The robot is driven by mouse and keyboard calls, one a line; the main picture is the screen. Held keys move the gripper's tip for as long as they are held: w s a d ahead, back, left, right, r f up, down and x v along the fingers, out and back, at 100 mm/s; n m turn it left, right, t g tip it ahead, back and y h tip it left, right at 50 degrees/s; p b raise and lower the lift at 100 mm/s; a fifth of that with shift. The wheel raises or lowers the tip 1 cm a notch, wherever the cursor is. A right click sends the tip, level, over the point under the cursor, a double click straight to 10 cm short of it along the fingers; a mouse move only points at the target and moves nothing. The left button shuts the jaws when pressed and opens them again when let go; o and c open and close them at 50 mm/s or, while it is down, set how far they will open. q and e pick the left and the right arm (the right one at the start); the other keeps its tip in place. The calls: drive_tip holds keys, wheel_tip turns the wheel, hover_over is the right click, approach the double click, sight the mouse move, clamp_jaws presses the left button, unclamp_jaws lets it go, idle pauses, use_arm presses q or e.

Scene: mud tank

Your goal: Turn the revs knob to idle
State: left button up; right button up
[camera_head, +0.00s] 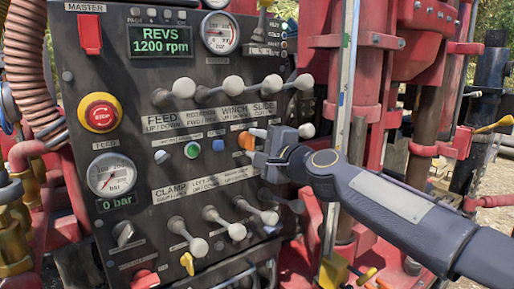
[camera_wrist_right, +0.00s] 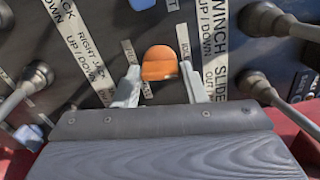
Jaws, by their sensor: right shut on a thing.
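An orange knob (camera_head: 246,140) sits on the dark control panel (camera_head: 140,135), right of a green button. My right gripper (camera_head: 254,143) reaches in from the right and is shut on this knob. In the right wrist view the orange knob (camera_wrist_right: 159,63) stands between the two pale fingertips (camera_wrist_right: 160,74). A label naming the knob cannot be read, and its setting cannot be told. The revs display (camera_head: 159,41) at the top of the panel reads 1200 rpm. My left gripper is not in view.
A row of levers (camera_head: 233,84) runs above the knob, and another lever row (camera_head: 222,220) is below. A red stop button (camera_head: 99,113) and a pressure gauge (camera_head: 112,174) are at left. A lever knob (camera_head: 306,130) stands close beside my gripper.

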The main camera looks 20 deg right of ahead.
drive_tip(key=shift+f+n, duration=0.1)
drive_tip(key=shift+n, duration=0.7)
drive_tip(key=o, duration=1)
drive_tip(key=b+v, duration=0.1)
drive_tip(key=v, duration=0.6)
drive_tip(key=shift+s+b, duration=0.4)
drive_tip(key=shift+d, duration=0.1)
